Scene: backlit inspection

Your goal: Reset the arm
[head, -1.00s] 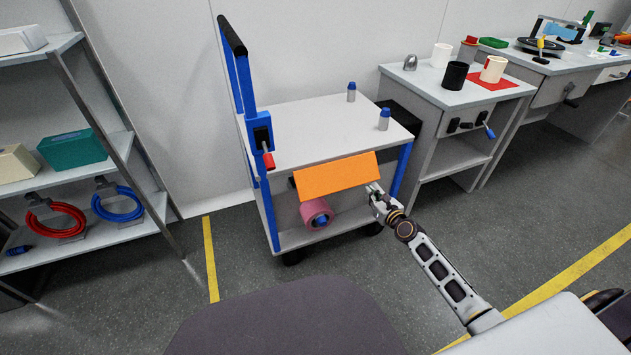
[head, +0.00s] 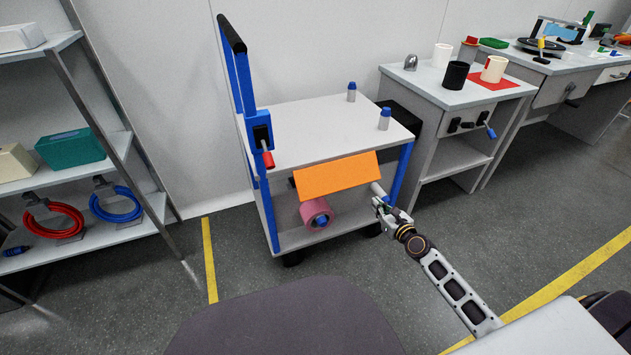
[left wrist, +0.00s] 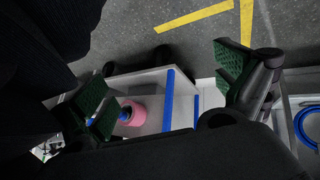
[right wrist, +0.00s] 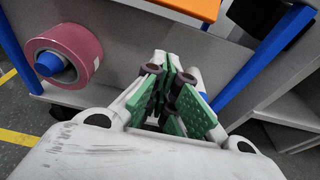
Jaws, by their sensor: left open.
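My right gripper (head: 380,202) is in front of the cart's right side, just below a white rod end (head: 377,188) by the orange panel. In the right wrist view its green-padded fingers (right wrist: 170,75) converge closely. Whether their tips touch is unclear, and I see nothing clearly held. The white rod (right wrist: 195,78) is partly hidden behind the right finger there. My left gripper (left wrist: 165,90) shows only in its wrist view, with its pads wide apart and nothing gripped. The blue-posted cart (head: 310,130) holds the orange panel (head: 336,174) and a pink roll (head: 316,212) below it.
Two small bottles (head: 384,120) stand on the cart top. A grey cabinet (head: 450,92) with cups is to the right. A shelf (head: 95,241) with red and blue coils stands at left.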

